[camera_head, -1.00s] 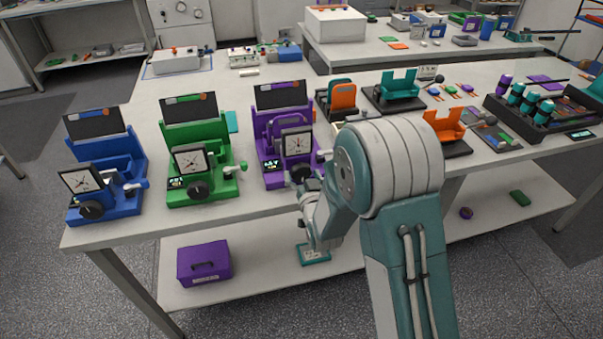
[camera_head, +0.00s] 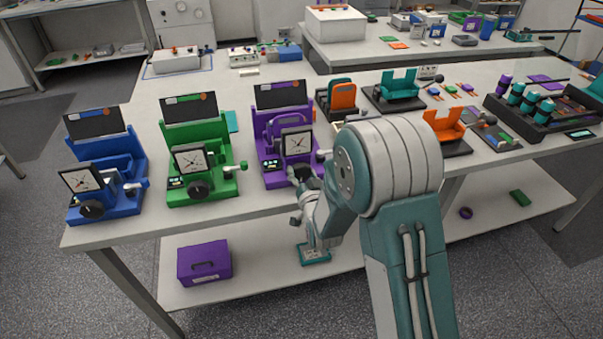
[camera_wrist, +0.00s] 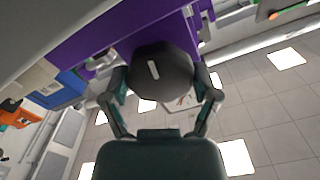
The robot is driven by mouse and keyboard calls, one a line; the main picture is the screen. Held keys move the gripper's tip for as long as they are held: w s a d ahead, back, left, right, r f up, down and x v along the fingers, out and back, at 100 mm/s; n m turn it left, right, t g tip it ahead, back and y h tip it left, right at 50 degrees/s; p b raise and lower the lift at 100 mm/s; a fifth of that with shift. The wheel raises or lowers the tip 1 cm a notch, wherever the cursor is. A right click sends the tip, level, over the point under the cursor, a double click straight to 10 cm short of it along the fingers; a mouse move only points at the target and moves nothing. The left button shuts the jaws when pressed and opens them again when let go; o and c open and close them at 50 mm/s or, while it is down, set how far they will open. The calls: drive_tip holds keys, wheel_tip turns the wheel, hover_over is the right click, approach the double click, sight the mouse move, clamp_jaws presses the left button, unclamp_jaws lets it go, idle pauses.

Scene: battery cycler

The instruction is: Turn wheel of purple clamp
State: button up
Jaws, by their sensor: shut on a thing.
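In the head view my gripper (camera_head: 304,177) is at the clamp's lower front, and my arm partly hides the area to the right.
A green clamp (camera_head: 225,145) and a blue clamp (camera_head: 122,168) stand to the left on the same table. An orange holder (camera_head: 443,125) stands to the right. A purple case (camera_head: 204,262) lies on the lower shelf. The floor in front is clear.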

drive_tip(key=shift+m, duration=0.4)
drive_tip(key=o, duration=1)
drive_tip(key=v, duration=1.1)
drive_tip(key=shift+s+d, duration=0.1)
drive_tip(key=shift+s, duration=0.3)
